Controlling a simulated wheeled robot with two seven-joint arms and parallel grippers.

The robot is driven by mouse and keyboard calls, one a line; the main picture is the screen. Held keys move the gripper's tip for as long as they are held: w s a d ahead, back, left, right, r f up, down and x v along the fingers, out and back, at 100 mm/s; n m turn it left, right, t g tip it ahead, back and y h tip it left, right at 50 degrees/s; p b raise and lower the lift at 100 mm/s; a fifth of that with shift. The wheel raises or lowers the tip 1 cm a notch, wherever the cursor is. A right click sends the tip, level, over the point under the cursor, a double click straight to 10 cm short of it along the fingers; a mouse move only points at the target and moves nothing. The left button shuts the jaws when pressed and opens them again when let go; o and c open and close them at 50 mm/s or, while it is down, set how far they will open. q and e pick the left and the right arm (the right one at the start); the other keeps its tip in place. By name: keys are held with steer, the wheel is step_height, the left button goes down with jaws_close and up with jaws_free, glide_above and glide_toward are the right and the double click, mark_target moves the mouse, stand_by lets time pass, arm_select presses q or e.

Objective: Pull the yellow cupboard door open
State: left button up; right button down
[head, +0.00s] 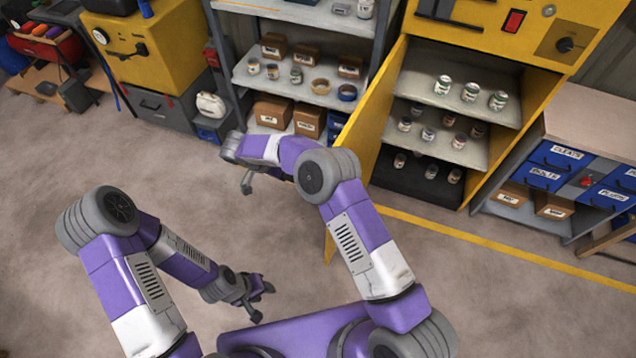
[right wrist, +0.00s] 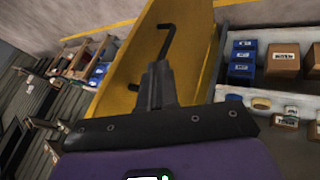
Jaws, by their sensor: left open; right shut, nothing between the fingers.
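The yellow cupboard (head: 556,115) stands at the upper right of the head view, and its inside with cans on shelves shows. Its yellow door (head: 378,110) is swung wide open to the left, partly hidden by my right arm. In the right wrist view the door (right wrist: 132,62) fills the middle, with a dark bent handle (right wrist: 168,38) on it. My right gripper (right wrist: 158,72) is shut and empty in front of the door, overlapping the handle in view; contact is unclear. It also shows in the head view (head: 246,184), left of the door. My left gripper (head: 264,303) is open and empty above the floor.
A grey shelf unit (head: 240,76) with boxes and cans stands left of the door. A workbench with blue drawers (head: 545,178) stands right of the cupboard. A yellow line (head: 470,236) crosses the floor, which is clear in front.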

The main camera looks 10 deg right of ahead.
arm_select(q)
steer(key=shift+s+f+b, duration=0.15)
steer(key=shift+f+b, duration=0.5)
steer(key=shift+f, duration=0.15)
arm_select(e)
steer(key=s+d+f, duration=0.3)
steer(key=d+f, duration=0.3)
steer(key=d, duration=0.2)
steer(key=shift+d+f, duration=0.2)
steer(key=shift+f, duration=0.15)
